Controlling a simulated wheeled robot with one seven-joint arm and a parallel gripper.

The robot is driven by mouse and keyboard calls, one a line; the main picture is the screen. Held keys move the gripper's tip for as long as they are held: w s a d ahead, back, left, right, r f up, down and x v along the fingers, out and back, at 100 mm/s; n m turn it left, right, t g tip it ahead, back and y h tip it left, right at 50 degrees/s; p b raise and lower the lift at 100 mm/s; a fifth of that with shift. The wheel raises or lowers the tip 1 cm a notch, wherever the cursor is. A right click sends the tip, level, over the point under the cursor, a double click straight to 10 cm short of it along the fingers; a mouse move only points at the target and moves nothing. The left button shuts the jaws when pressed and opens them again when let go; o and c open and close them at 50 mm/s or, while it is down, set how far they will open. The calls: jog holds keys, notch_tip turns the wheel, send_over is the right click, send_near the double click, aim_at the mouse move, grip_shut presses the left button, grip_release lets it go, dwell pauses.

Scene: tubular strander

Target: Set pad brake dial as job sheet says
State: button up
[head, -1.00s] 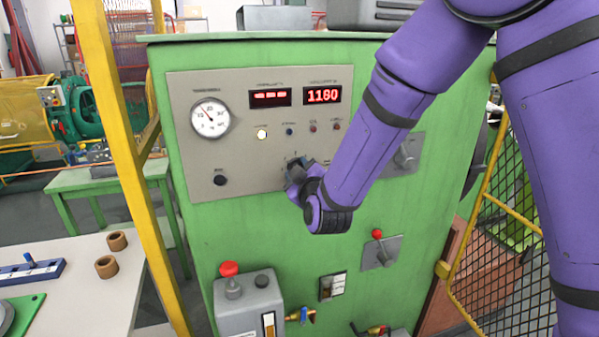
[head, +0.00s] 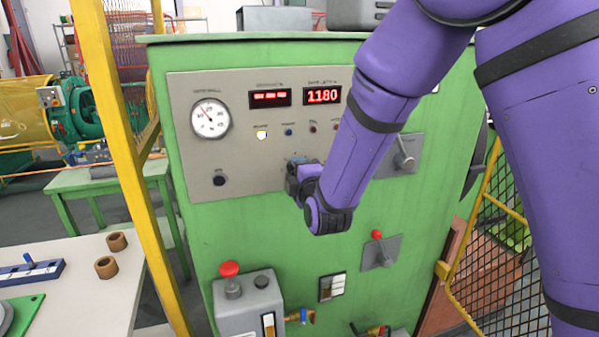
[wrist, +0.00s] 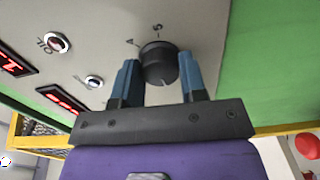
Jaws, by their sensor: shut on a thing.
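The round black dial (wrist: 158,62) stands out from the grey panel in the wrist view, between the blue fingers of my gripper (wrist: 160,70). My gripper is shut on it. Scale marks, one looking like a 5, show on the panel just beyond the dial; I cannot read clearly where its pointer stands. In the head view my gripper (head: 296,174) is at the lower middle of the grey panel (head: 245,185) and hides the dial. I make out no job sheet.
The panel carries a round gauge (head: 210,118), a dashed red display (head: 270,98) and one reading 1180 (head: 322,95). A lever (head: 404,155) is to the right. A red mushroom button (head: 229,268) and a yellow post (head: 125,160) stand below and left.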

jog(key=shift+d+f+n, duration=0.1)
jog(key=shift+n, duration=0.3)
jog(key=o, duration=0.9)
jog(key=v, duration=1)
jog(key=shift+s, duration=0.4)
jog(key=shift+d, duration=0.1)
